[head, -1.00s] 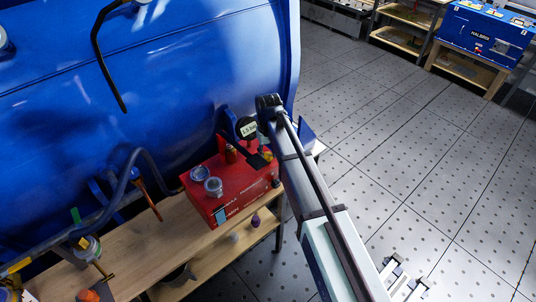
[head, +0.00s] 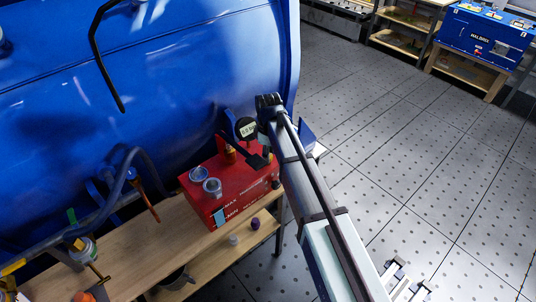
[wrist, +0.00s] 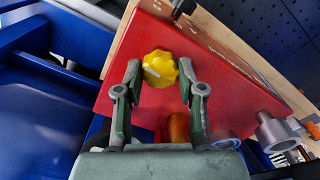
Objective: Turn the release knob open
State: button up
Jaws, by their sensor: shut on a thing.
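The release knob (wrist: 160,69) is a yellow, lobed knob with a pale mark on its face, on the red unit (wrist: 125,95). In the wrist view my gripper (wrist: 159,72) has one finger on each side of the knob and is shut on it. In the head view the red unit (head: 218,205) stands on the wooden bench against the blue tank. My gripper (head: 258,160) is at its upper right corner, and the arm and fingers hide the knob there.
Two round metal fittings (head: 212,186) and an orange-brown part (head: 231,155) stand on top of the red unit. The blue tank (head: 200,60) blocks the back. Open floor (head: 400,150) lies right.

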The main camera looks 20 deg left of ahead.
jog(key=n, duration=0.6)
jog(key=shift+n+b, duration=0.3)
jog(key=shift+n, duration=0.1)
jog(key=shift+s, duration=0.1)
jog(key=o, duration=1.1)
jog(key=shift+f, duration=0.1)
jog(key=shift+o, duration=0.2)
notch_tip(320, 180, up, 12)
